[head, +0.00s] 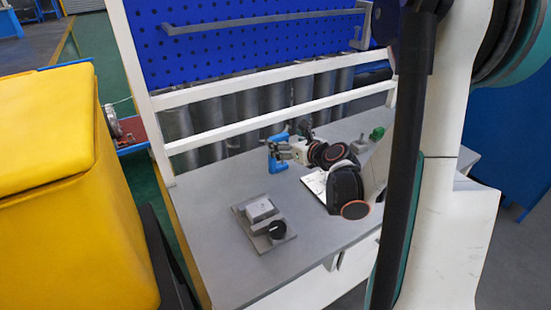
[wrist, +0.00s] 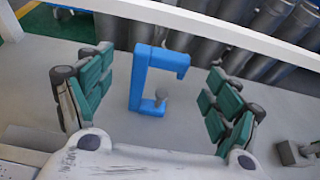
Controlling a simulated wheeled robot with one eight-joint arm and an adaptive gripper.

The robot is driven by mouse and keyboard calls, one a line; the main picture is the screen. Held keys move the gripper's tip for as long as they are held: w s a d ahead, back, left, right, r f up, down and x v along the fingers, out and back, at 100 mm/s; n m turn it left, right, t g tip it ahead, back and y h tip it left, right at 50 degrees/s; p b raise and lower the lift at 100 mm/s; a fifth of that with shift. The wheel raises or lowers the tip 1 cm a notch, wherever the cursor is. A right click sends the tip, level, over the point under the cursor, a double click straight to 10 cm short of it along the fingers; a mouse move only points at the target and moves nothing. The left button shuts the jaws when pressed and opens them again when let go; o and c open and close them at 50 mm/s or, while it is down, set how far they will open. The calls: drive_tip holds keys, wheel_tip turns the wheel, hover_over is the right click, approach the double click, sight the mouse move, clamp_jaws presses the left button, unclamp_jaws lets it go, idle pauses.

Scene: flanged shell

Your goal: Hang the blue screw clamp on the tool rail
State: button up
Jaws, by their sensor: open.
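The blue screw clamp (head: 277,180) is on the grey bench top, in front of my gripper (head: 291,148). In the wrist view the C-shaped clamp (wrist: 143,75) lies between my two green-padded fingers, with its grey screw end (wrist: 161,94) inside the C. My gripper (wrist: 160,68) is open, with a finger on each side of the clamp and visible gaps to both. The tool rail (head: 262,22) is a grey bar across the blue pegboard above the bench. In the head view my gripper partly hides the clamp.
A grey plate with a block and a black knob (head: 265,220) sits at the bench front. A white sheet (head: 315,183) lies partly under my arm. A green item (head: 377,133) is at the right. White frame bars (head: 280,118) cross behind the bench. A yellow container (head: 70,190) stands left.

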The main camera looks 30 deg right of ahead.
sight(280, 137)
drive_tip(key=shift+r+b+x, duration=0.15)
drive_tip(key=shift+b+x, duration=0.4)
drive_tip(key=shift+x, duration=0.95)
drive_tip(key=shift+r+b+x, duration=0.1)
drive_tip(key=shift+b+x, duration=0.4)
drive_tip(key=shift+x, duration=1)
drive_tip(key=shift+c, duration=0.5)
clamp_jaws()
drive_tip(key=shift+r, duration=0.2)
wheel_tip(280, 137, up, 20)
drive_tip(key=p, duration=0.8)
drive_tip(key=s+a+f+n+y, duration=0.1)
drive_tip(key=s+a+f, duration=0.1)
drive_tip(key=a+f, duration=0.3)
drive_tip(key=s+a+f+n+y, duration=0.2)
drive_tip(key=a+f, duration=0.3)
drive_tip(key=a, duration=0.9)
drive_tip(key=shift+s+f+g+y, duration=0.3)
drive_tip(key=shift+s, duration=0.45)
